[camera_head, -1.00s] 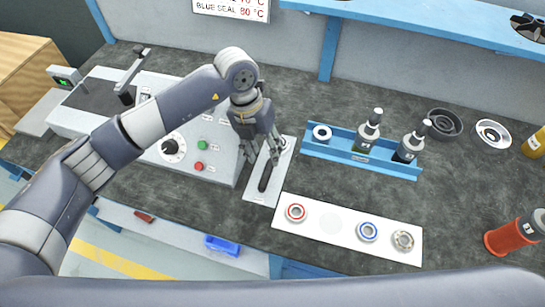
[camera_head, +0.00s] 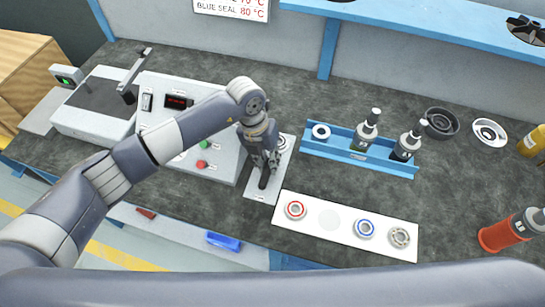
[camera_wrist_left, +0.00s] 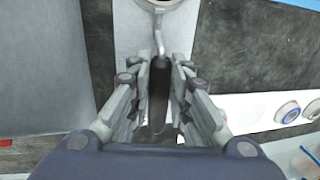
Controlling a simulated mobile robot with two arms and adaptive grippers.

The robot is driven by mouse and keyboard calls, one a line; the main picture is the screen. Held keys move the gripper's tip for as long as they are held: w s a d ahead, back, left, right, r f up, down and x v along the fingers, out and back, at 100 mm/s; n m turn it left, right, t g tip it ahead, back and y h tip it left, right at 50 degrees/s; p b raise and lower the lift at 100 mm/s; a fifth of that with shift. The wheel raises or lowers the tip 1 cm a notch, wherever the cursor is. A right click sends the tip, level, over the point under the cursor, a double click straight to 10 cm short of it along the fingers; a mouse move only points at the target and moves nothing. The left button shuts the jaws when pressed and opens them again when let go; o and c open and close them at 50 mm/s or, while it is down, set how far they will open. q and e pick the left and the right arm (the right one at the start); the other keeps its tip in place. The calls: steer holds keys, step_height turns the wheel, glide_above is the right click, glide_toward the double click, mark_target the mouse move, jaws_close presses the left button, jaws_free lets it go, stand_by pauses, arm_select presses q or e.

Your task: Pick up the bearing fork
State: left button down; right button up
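The bearing fork, with a black handle (camera_head: 263,181) and a thin bent metal end, lies on a narrow white plate (camera_head: 257,194) on the bench. In the left wrist view the black handle (camera_wrist_left: 159,85) runs up the middle, with the metal end (camera_wrist_left: 159,38) beyond it. My left gripper (camera_head: 265,161) points down over the fork. In the wrist view its fingers (camera_wrist_left: 158,70) stand open on both sides of the handle, with narrow gaps showing. The fingers hide part of the fork in the head view. My right gripper is not in view.
A grey control box (camera_head: 215,148) stands close left of the plate. A blue rack (camera_head: 318,149) with bottles is to the right. A white strip (camera_head: 330,243) with several bearings lies in front right. A red bottle (camera_head: 500,233) stands far right.

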arm_select(q)
steer(key=shift+w+r, duration=0.1)
steer(key=shift+r, duration=0.05)
steer(key=shift+r+b, duration=0.7)
steer(key=shift+r, duration=0.7)
steer(key=shift+s+r, duration=0.2)
steer(key=shift+r, duration=0.05)
steer(key=s+a+b, duration=0.1)
steer(key=s, duration=0.3)
steer(key=s+r+b, duration=0.1)
steer(key=s, duration=0.4)
steer(key=s+a+b, duration=0.1)
steer(key=s, duration=0.4)
steer(key=shift+s+a+r, duration=0.15)
steer(key=shift+a, duration=0.2)
steer(key=shift+s+a+r+b, duration=0.15)
steer(key=shift+s+b, duration=0.2)
steer(key=shift+s, duration=0.2)
step_height(320, 180, up, 2)
steer(key=shift+r+p, duration=0.25)
steer(key=shift+p, duration=0.55)
